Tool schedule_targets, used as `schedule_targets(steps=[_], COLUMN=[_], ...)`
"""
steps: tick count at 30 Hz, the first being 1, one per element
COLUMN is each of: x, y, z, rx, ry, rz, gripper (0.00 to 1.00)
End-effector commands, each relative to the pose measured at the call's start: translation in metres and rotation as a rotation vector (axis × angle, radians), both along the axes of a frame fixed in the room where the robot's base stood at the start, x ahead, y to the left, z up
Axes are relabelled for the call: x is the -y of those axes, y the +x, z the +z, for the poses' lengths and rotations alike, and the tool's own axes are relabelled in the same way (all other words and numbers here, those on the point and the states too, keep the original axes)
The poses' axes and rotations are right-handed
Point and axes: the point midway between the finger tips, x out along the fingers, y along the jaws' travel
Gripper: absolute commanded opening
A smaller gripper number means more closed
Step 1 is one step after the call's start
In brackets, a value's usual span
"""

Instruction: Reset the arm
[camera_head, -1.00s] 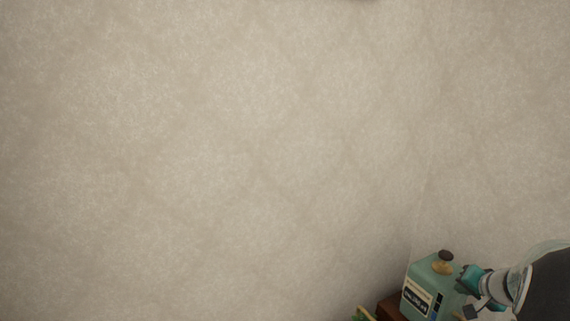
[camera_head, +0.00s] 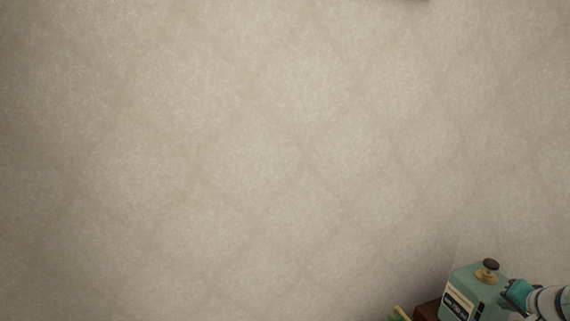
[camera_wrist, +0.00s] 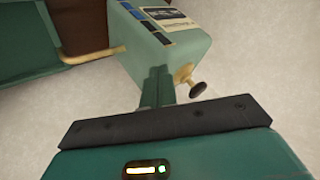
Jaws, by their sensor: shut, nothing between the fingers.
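My gripper (camera_wrist: 158,74) shows in the wrist view, its two teal fingers together with nothing between them. They overlap the near side of a green box (camera_wrist: 178,45) in this view; I cannot tell whether they touch it. The box has a pale label, dark and blue patches, and a dark knob (camera_wrist: 198,89) on a brass stem. In the head view the same green box (camera_head: 472,288) stands at the lower right, with its knob on top. A teal part of my arm is just right of it, and the arm is cut off by the right edge.
A brown wooden surface (camera_head: 428,310) lies by the box, with a yellow-green thing (camera_head: 400,313) at its left. The wrist view shows a teal surface (camera_wrist: 22,40) with a tan edge. Plain patterned wall (camera_head: 220,150) fills most of the head view.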

Motion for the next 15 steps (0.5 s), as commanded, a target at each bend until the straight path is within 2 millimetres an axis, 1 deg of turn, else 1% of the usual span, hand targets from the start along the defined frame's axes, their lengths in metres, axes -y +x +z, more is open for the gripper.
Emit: schedule_targets(steps=[5, 8, 11, 14, 15], x=[-0.019, -0.035, -0.058, -0.092, -0.108], y=[0.002, 0.004, 0.006, 0.007, 0.007], z=[0.009, 0.017, 0.026, 0.039, 0.045], rx=[-0.005, -0.010, -0.019, -0.034, -0.042], ry=[-0.004, -0.007, -0.010, -0.019, -0.023], rz=[0.036, 0.066, 0.109, 0.171, 0.199], gripper=[0.00, 0.00, 0.00, 0.00, 0.00])
